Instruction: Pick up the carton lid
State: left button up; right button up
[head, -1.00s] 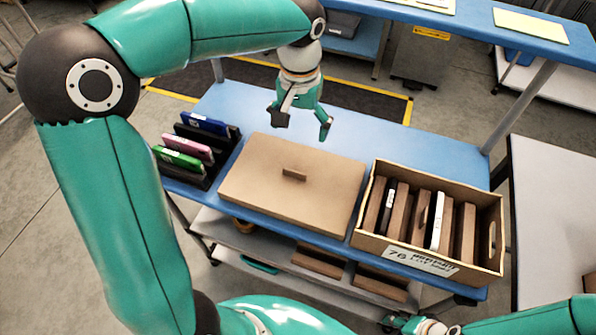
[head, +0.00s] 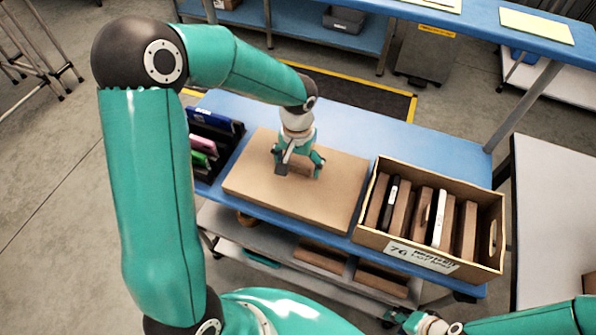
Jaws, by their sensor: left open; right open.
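The carton lid (head: 327,202) is a flat tan board lying on the blue table, left of the open carton. Its small brown handle (head: 303,171) is partly hidden behind my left gripper. My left gripper (head: 300,172) is open, pointing down over the lid with its fingers around or just above the handle; I cannot tell whether they touch it. The open carton (head: 379,243) holds several brown and dark upright items and has a white label on its front. My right gripper (head: 395,318) is open at the bottom edge, below the table and away from the lid.
A dark rack (head: 205,172) with blue, pink and green items stands left of the lid, partly hidden by my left arm. The blue table (head: 375,137) is clear behind the lid. A lower shelf holds brown boxes (head: 320,257). A grey table stands at right.

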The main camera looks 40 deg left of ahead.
pick_arm(q)
jog(key=shift+f, duration=0.7)
jog(key=c, duration=1.1)
jog(key=shift+r, duration=0.15)
